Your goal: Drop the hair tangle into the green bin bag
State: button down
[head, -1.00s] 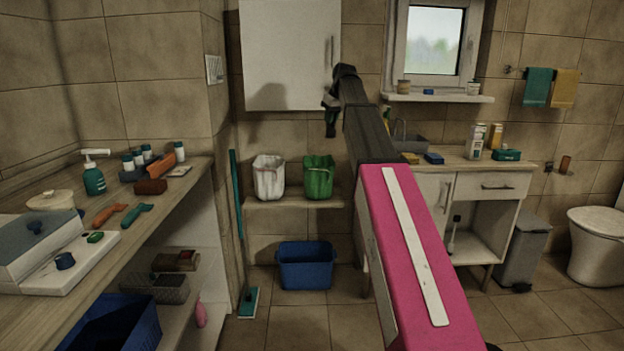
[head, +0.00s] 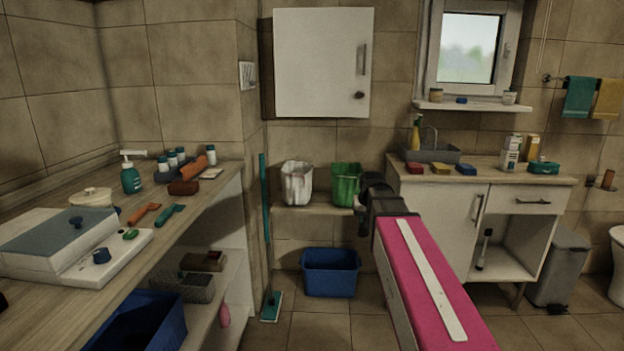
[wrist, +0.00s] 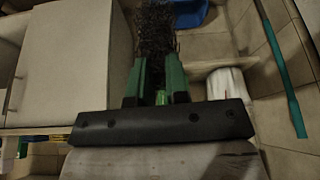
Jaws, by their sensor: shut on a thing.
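The hair tangle (wrist: 155,28) is a dark, wiry clump between the green fingers of my gripper (wrist: 160,78) in the wrist view. The gripper is shut on it. The green bin bag (head: 345,182) sits on the low wall shelf in the head view, with the end of my arm just to its right and partly in front. The fingers and tangle cannot be made out clearly in the head view. In the wrist view a bit of bright green shows between the fingers, probably the green bag; the rest is hidden.
A white bin bag (head: 298,184) stands left of the green one; it also shows in the wrist view (wrist: 226,82). A blue tub (head: 331,272) is on the floor below. A white wall cabinet (head: 322,62) hangs above, and a teal mop (head: 266,220) leans left. The sink counter (head: 480,172) is right.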

jog(key=shift+s+f, duration=0.95)
